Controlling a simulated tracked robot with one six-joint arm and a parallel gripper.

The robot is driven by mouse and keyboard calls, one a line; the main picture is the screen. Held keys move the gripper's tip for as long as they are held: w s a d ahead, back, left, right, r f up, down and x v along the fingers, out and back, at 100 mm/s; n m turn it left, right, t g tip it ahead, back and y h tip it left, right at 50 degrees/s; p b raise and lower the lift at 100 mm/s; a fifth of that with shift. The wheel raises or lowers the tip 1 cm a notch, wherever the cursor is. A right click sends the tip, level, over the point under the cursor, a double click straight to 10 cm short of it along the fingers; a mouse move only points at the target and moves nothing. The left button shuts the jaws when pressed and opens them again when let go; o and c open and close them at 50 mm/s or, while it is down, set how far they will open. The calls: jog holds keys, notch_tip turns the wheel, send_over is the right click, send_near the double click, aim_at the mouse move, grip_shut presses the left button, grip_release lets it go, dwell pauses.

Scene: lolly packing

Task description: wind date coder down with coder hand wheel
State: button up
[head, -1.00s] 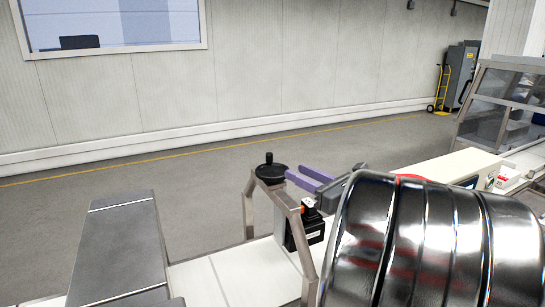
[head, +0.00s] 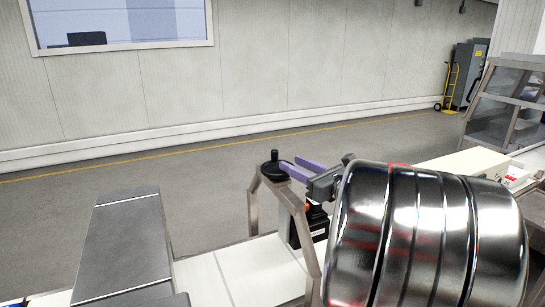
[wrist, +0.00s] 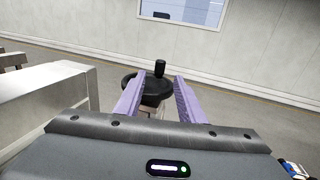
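The coder hand wheel (head: 277,171) is a black disc with an upright knob, on top of a metal frame (head: 291,196). The wheel also shows in the wrist view (wrist: 152,86), ahead of and between my fingers. My gripper (head: 294,171) has two purple fingers, spread apart, with the tips at the right side of the wheel. In the wrist view my gripper (wrist: 156,82) is open. I cannot tell whether the fingers touch the wheel. The date coder (head: 308,226) appears to be the black box with an orange part below the frame, partly hidden by my arm.
A grey conveyor (head: 125,245) lies at the left, with a white surface (head: 240,270) beside it. A cream box (head: 465,164) and a clear-sided guard (head: 497,103) stand at the right. A pale box-like structure (wrist: 50,110) is close on the left in the wrist view.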

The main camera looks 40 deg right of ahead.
aim_at(277, 156)
jog(key=w, duration=0.9)
jog(key=shift+w+d, duration=0.1)
jog(key=shift+w, duration=0.15)
jog(key=shift+c, duration=0.6)
grip_shut()
jog(key=shift+a, duration=0.3)
jog(key=shift+d, duration=0.25)
